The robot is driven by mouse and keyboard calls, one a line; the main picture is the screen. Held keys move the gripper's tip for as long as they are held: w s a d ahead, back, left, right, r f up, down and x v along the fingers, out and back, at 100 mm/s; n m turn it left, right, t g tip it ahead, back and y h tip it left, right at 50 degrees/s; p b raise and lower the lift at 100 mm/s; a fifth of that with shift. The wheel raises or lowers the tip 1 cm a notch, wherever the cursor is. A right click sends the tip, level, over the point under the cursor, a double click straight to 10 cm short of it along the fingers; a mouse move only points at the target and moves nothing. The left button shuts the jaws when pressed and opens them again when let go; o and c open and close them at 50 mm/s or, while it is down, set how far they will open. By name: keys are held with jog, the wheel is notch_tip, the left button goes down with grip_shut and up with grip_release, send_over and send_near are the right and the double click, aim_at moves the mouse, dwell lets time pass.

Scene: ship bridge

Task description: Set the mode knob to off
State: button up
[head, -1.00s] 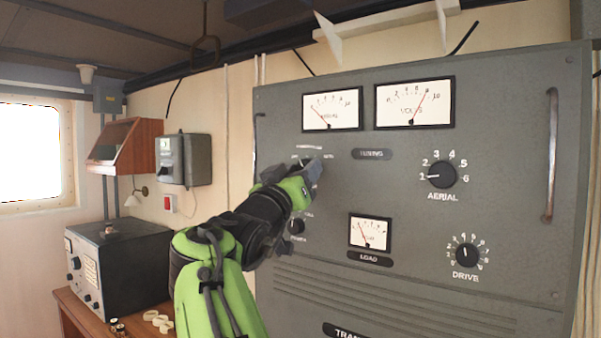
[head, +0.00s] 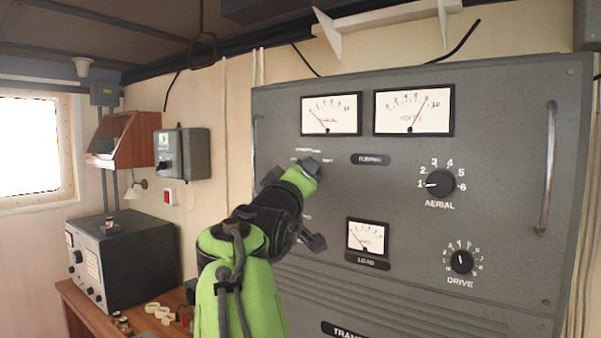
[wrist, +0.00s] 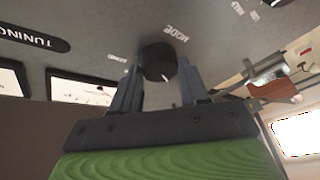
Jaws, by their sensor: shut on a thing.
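The mode knob (wrist: 158,62) is a small round black knob on the grey transmitter panel, beside the printed word MODE in the wrist view. My gripper (wrist: 159,66) has one finger on each side of it and is shut on it. A small white mark shows on the knob's edge facing the gripper's palm. The small position labels around the knob are too blurred or covered to read surely. In the head view my gripper (head: 300,171) is against the left part of the panel (head: 400,200), and it hides the knob there.
An aerial knob (head: 440,183) and a drive knob (head: 462,261) are to the right, with a vertical handle (head: 548,170) near the panel's edge. A load meter (head: 367,238) is right of my arm. A grey radio box (head: 125,260) stands on a wooden desk at left.

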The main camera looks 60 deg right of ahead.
jog(key=shift+f, duration=0.1)
dwell(0.3)
jog(key=o, duration=1)
jog(key=shift+o, duration=0.2)
jog(key=b+v, duration=0.5)
jog(key=v, duration=1)
jog(key=shift+a+b, duration=0.35)
jog(key=shift+a, duration=0.05)
